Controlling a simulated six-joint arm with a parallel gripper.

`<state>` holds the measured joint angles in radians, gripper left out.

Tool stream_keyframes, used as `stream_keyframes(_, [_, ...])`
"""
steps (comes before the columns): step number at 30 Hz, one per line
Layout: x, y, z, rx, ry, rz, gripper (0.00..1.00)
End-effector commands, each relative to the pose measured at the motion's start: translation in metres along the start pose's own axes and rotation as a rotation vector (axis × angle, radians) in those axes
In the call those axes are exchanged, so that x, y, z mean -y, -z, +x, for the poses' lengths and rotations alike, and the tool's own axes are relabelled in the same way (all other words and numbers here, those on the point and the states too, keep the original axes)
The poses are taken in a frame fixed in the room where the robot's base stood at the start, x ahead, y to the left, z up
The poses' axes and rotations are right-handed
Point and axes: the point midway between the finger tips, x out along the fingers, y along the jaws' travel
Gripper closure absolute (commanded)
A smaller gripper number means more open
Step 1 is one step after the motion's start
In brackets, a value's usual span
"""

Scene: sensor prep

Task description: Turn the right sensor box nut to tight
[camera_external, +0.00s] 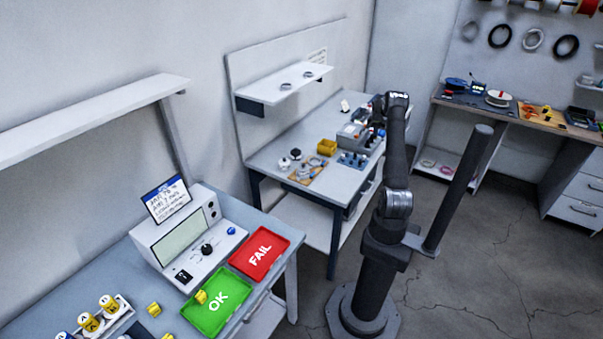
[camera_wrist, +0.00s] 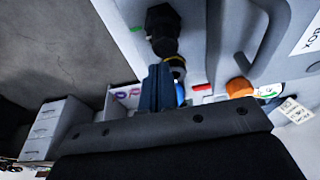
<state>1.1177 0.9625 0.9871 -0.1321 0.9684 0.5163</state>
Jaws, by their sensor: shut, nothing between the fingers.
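A grey sensor box (camera_external: 352,136) stands on the workbench in the external view. A black nut (camera_wrist: 163,45) sticks out from the box at the top middle of the wrist view. My gripper (camera_wrist: 158,72) is shut and empty, its fingers just below the nut. I cannot tell whether they touch it. In the external view my arm reaches down beside the box, and the fingertips are hard to make out there.
An orange round part (camera_wrist: 239,88) lies right of my fingers in the wrist view. A white drawer unit (camera_wrist: 52,128) is at the left of the wrist view, beyond open floor.

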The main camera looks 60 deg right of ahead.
Motion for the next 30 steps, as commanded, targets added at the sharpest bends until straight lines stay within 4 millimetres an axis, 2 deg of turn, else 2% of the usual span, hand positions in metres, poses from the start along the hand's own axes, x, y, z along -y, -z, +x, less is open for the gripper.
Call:
stream_keyframes(3, [0.0,-0.003,0.011,0.003,-0.001,0.0,1.0])
stream_keyframes(7, [0.0,-0.004,0.016,0.002,-0.001,0.0,1.0])
stream_keyframes(30, [0.002,-0.001,0.017,0.002,-0.001,0.0,1.0])
